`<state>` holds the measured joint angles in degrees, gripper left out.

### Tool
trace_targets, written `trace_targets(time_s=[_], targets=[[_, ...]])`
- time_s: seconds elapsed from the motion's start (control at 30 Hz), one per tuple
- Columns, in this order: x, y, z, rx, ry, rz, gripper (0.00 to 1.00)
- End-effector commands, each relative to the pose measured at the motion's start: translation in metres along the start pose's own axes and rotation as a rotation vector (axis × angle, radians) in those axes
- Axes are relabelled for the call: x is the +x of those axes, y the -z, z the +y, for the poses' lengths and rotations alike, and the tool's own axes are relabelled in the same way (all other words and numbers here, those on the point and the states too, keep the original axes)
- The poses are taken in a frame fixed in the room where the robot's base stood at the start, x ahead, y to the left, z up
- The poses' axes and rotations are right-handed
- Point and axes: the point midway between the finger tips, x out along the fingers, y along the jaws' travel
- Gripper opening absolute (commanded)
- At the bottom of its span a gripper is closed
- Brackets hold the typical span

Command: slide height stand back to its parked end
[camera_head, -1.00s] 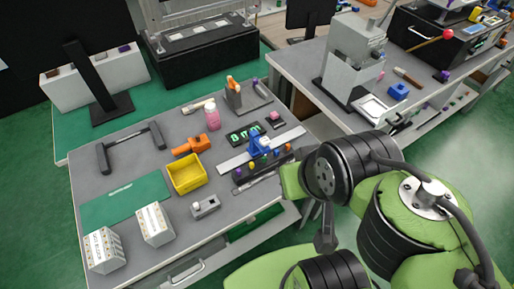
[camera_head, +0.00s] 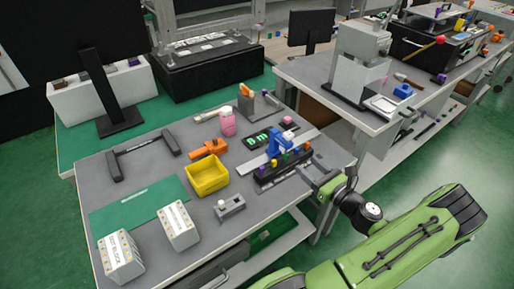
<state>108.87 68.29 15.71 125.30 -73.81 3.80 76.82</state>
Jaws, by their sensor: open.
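The height stand (camera_head: 279,143) is a blue upright piece on a pale metal rail (camera_head: 248,166) on the grey bench. It sits around the middle of the rail, with bare rail showing on both sides. My gripper (camera_head: 308,175) is at the bench's right edge, to the right of and nearer than the stand. It is open, apart from the stand, and small and dark in the picture. The stand's foot is partly hidden by a black block with coloured knobs.
The black knobbed block (camera_head: 283,169) lies between the rail and the bench's front edge. A second bench (camera_head: 300,72) is behind right.

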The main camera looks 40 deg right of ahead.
Motion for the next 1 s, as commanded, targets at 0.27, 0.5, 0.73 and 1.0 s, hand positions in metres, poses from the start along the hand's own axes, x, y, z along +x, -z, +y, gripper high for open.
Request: trace_targets(time_s=[0.27,0.5,0.73,1.0], targets=[[0.040,0.001,-0.003,0.012,0.010,-0.011,0.55],[0.102,0.000,-0.003,0.010,0.008,-0.010,0.55],[0.146,0.000,-0.004,0.011,0.010,-0.008,0.55],[0.155,-0.002,-0.005,0.013,0.013,-0.008,0.55]])
